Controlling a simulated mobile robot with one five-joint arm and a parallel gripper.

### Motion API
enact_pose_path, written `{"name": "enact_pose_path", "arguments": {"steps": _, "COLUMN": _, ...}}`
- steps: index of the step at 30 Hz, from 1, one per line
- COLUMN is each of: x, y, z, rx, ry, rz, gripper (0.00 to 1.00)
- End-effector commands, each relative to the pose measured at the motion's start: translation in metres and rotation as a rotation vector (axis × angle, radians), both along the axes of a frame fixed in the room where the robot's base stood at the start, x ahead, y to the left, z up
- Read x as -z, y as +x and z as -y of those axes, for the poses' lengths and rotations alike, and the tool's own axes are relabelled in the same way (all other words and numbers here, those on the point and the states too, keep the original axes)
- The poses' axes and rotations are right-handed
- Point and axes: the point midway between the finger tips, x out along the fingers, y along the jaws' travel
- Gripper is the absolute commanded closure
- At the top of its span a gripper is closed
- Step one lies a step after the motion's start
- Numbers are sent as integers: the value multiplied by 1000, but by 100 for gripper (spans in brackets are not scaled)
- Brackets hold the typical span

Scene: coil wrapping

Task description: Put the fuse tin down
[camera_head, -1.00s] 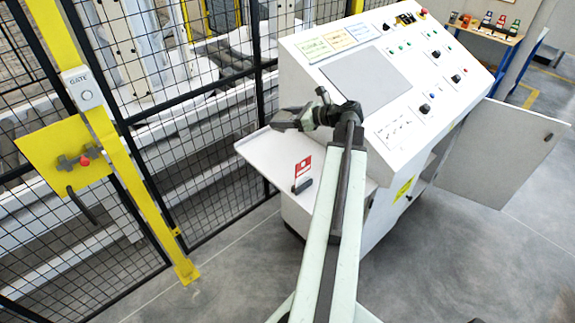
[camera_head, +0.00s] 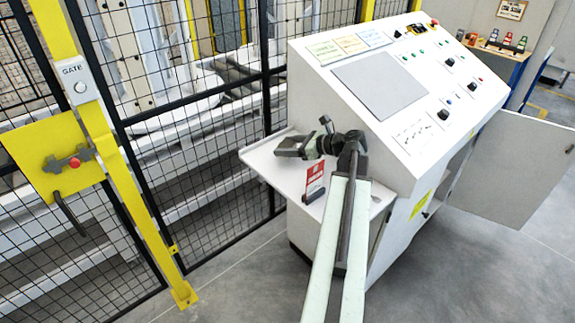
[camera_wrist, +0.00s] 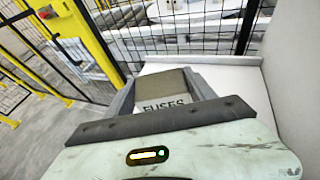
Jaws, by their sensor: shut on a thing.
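The fuse tin (camera_wrist: 160,84) is a dull olive-brown box with a "FUSES" label on its near side in the wrist view. My gripper (camera_head: 290,148) is shut on it, with one grey finger on each side of the tin. In the head view the tin is hard to tell from the dark jaws. The gripper is over the white side shelf (camera_head: 262,161) of the control desk, low and near its back part. The shelf also shows beyond the tin in the wrist view (camera_wrist: 226,76). I cannot tell whether the tin touches the shelf.
A red and white card (camera_head: 315,178) stands in a dark holder on the shelf's near side. The sloped control desk (camera_head: 400,90) rises to the right, its cabinet door (camera_head: 525,160) open. Mesh fencing (camera_head: 215,170) and a yellow gate post (camera_head: 125,190) stand left. The shelf's left part is clear.

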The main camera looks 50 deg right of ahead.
Motion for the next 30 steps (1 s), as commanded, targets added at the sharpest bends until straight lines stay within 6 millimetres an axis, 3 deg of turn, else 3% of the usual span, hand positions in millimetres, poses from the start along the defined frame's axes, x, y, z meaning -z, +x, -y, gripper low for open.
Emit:
{"name": "enact_pose_path", "arguments": {"steps": 2, "x": 2, "y": 0, "z": 0, "rx": 0, "ry": 0, "rz": 1, "gripper": 84}}
{"name": "enact_pose_path", "arguments": {"steps": 9, "x": 39, "y": 0, "z": -1, "rx": -1, "ry": 1, "rz": 1, "gripper": 84}}
{"name": "enact_pose_path", "arguments": {"steps": 20, "x": 39, "y": 1, "z": -1, "rx": -2, "ry": 1, "rz": 1, "gripper": 84}}
{"name": "enact_pose_path", "arguments": {"steps": 21, "x": 38, "y": 1, "z": -1, "rx": -2, "ry": 0, "rz": 0, "gripper": 31}}
{"name": "enact_pose_path", "arguments": {"steps": 23, "x": 38, "y": 1, "z": -1, "rx": -2, "ry": 0, "rz": 0, "gripper": 15}}
{"name": "enact_pose_path", "arguments": {"steps": 30, "x": 38, "y": 1, "z": -1, "rx": -2, "ry": 0, "rz": 0, "gripper": 15}}
